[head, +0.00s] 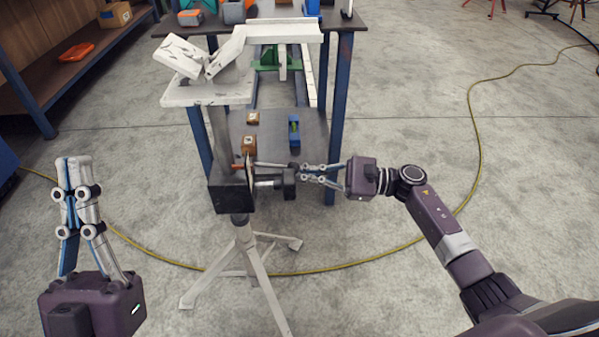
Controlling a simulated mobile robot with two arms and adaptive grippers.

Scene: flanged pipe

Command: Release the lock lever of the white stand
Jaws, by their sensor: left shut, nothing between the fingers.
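The white stand has a chipped white top plate (205,93), a grey post, a black box (230,197) on the post and white tripod legs (262,282). A short rod with a black knob (289,184) sticks out from the box to the right. I cannot tell for sure which part is the lock lever. My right gripper (285,172) reaches in from the right, its fingers at the knob and a thin bar beside the box. Whether they touch or grip anything is unclear. My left gripper (72,160) points up at the left, shut and empty, apart from the stand.
A blue-legged workbench (340,110) stands behind the stand, with small boxes (249,144) on its lower shelf. A white angled pipe piece (270,33) spans from the stand towards the bench. A yellow cable (474,120) curves across the open floor. Wooden shelving is at upper left.

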